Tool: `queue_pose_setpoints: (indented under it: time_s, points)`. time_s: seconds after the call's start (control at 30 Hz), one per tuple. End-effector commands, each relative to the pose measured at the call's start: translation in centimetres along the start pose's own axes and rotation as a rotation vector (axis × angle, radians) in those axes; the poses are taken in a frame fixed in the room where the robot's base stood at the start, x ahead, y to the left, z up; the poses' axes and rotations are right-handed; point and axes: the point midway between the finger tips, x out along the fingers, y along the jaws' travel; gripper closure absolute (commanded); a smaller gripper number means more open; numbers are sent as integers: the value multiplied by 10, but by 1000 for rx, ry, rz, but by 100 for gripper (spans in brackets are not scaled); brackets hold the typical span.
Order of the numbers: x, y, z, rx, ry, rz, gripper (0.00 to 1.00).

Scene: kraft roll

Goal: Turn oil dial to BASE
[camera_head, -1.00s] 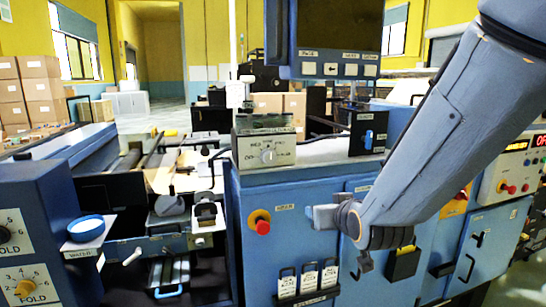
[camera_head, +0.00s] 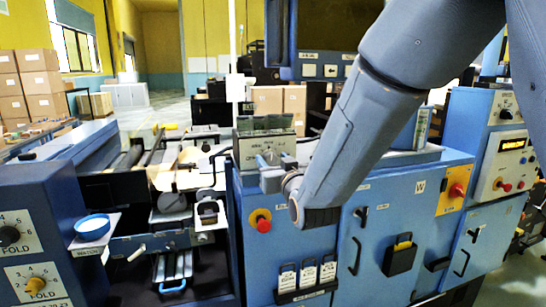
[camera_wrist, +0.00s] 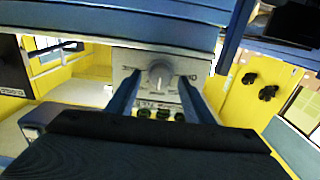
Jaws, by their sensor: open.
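A light grey panel (camera_head: 250,148) with a grey knob stands on top of the blue cabinet in the head view. My gripper (camera_head: 268,176) is in front of it and hides part of it. In the wrist view the round knob (camera_wrist: 160,74) shows on the panel (camera_wrist: 125,58), between the tips of my two open fingers (camera_wrist: 159,88). I cannot tell whether the fingers touch the knob. The panel's lettering and the knob's setting are too blurred to read, so I cannot confirm that it is the oil dial.
The blue cabinet (camera_head: 385,215) has a red button (camera_head: 263,223) on its front and a yellow plate with another red button (camera_head: 456,190). A black FOLD knob (camera_head: 9,236) and a yellow knob (camera_head: 34,285) are on the left housing. My arm hides the cabinet's middle top.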

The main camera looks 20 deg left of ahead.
Motion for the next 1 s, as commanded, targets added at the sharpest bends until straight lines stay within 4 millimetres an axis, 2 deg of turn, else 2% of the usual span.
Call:
queue_pose_setpoints:
  time_s: [0.17,0.43,0.63,1.0]
  points:
    - [9,0,0,0,-1,0,53]
    - [10,1,1,0,-1,1,53]
    - [10,1,1,0,-1,1,86]
    - [10,1,1,59,0,1,86]
